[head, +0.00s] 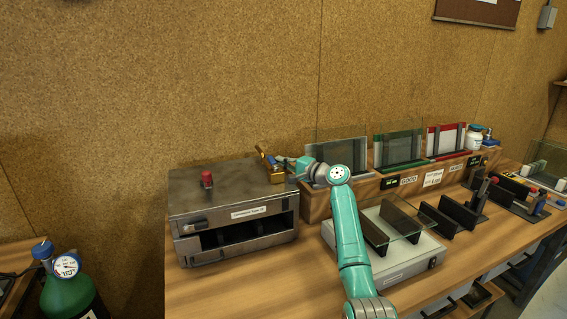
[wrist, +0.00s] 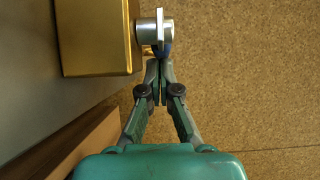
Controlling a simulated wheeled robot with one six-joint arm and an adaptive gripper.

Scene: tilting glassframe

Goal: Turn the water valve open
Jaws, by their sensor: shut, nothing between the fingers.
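The valve has a brass-coloured body (head: 266,160) at the right end of the metal machine's top. In the wrist view, its brass block (wrist: 98,38) fills the upper left, with a silver stem (wrist: 150,32) on its right side. A blue piece (wrist: 166,48), perhaps the handle, shows at the stem, mostly hidden. My gripper (wrist: 158,82) is shut and empty, its fingertips right at the lower end of the blue piece. I cannot tell whether they touch. In the head view, my gripper (head: 283,162) is just right of the valve, small and partly unclear.
The metal machine (head: 230,215) with a red knob (head: 207,179) stands left of my arm. A grey unit with glass panes (head: 405,272) stands close right of my arm. A wooden rack with several panels (head: 345,190) is behind. A green gas cylinder (head: 70,295) is lower left.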

